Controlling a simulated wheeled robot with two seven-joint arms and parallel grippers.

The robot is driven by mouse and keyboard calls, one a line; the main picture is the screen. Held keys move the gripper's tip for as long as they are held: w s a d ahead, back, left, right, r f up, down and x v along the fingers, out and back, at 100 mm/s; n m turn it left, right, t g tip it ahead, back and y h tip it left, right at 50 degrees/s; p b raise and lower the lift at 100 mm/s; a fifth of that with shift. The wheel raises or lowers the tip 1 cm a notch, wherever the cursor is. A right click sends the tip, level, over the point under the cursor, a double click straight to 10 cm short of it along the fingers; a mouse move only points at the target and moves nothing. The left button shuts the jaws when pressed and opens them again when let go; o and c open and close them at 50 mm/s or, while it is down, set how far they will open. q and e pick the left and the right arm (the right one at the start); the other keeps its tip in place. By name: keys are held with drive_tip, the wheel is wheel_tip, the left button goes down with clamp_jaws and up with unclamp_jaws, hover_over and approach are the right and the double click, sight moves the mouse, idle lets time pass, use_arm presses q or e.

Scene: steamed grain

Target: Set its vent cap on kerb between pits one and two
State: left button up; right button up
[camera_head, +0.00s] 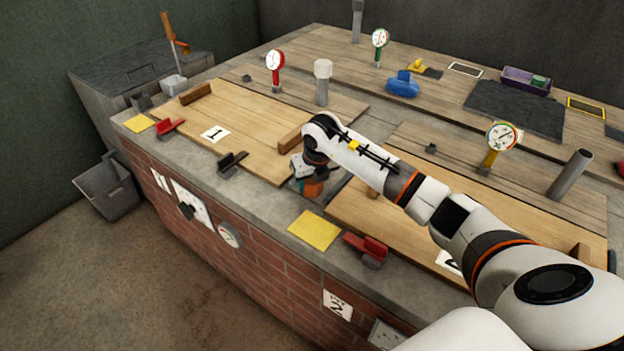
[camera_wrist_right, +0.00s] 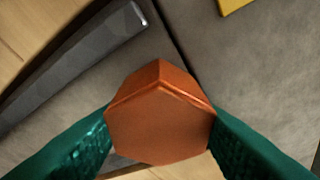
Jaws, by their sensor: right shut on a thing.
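My right gripper (camera_head: 308,184) is shut on an orange-brown hexagonal vent cap (camera_head: 313,188). In the right wrist view the cap (camera_wrist_right: 160,115) sits between the two green fingers. It is over the grey kerb (camera_wrist_right: 240,75) between the wooden lid of pit one (camera_head: 245,138) and the wooden lid of pit two (camera_head: 350,212). I cannot tell whether the cap touches the kerb, as the hand hides part of it. My left gripper is not in view.
A yellow square (camera_head: 314,230) and a red clamp (camera_head: 366,250) lie on the front kerb, right of the cap. A dark clamp (camera_head: 232,161) is to its left. Grey pipes (camera_head: 322,82) and (camera_head: 569,174) and gauges (camera_head: 275,62) stand farther back.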

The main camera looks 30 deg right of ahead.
drive_tip(key=o, duration=1)
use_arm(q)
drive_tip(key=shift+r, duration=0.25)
use_arm(e)
drive_tip(key=shift+o, duration=0.2)
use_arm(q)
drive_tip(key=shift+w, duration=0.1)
use_arm(e)
drive_tip(key=shift+r, duration=0.3)
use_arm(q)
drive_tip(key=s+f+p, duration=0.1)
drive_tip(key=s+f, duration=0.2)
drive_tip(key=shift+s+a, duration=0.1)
use_arm(e)
drive_tip(key=v, duration=1.1)
drive_tip(key=shift+r, duration=0.3)
drive_tip(key=shift+s, duration=0.15)
